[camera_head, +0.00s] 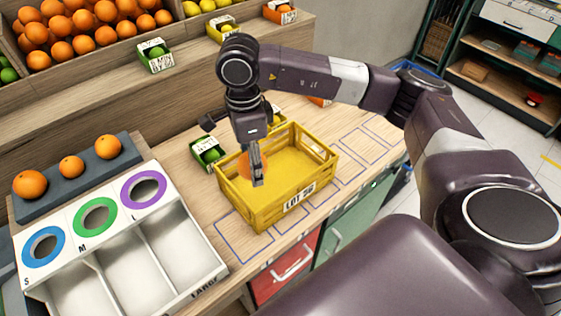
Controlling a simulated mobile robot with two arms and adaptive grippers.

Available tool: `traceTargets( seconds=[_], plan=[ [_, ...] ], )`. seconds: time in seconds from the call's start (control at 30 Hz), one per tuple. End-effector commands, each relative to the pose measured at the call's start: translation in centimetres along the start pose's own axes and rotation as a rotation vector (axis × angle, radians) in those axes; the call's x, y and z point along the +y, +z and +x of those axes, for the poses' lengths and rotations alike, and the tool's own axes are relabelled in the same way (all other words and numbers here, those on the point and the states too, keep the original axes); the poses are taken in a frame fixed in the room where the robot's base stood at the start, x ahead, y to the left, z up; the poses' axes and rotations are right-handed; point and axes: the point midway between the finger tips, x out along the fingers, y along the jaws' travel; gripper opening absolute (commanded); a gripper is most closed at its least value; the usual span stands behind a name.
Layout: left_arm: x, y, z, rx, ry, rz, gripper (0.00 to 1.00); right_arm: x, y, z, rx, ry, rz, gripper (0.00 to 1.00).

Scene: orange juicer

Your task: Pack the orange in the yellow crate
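The yellow crate (262,212) stands on the wooden counter in the middle of the head view, with a "LOT" label on its near side. My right gripper (256,172) points down into the left part of the crate. An orange (244,165) is at its fingers, inside the crate's rim and partly hidden behind the near finger. The gripper looks shut on this orange; the far finger is hidden. I cannot tell whether the orange touches the crate floor. The rest of the crate looks empty. My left gripper is out of view.
A white sorting tray (205,262) with S, M, L rings stands at the left. Several oranges lie on a grey rack (92,175) behind it. A small green crate (207,150) stands close behind the yellow one. Marked counter outlines to the right are clear.

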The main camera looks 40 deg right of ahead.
Motion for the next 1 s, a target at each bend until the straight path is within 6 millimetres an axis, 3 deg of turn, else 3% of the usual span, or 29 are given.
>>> traceTargets(
  seconds=[0.03, 0.23, 0.7, 1.0],
  plan=[
    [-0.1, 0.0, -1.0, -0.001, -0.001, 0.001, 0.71, -0.6, -0.3, -0.6, -0.002, 0.003, 0.117, 0.17],
    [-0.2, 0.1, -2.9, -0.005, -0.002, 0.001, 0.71, -2.8, -1.6, -1.1, -0.009, 0.003, 0.6, 0.17],
    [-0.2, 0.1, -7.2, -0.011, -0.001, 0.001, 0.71, -6.6, -6.2, -1.2, -0.025, 0.001, 1.713, 0.17],
    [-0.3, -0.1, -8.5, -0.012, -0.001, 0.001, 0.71, -7.5, -8.4, -0.6, -0.034, 0.0, 2.149, 0.17]
  ],
)
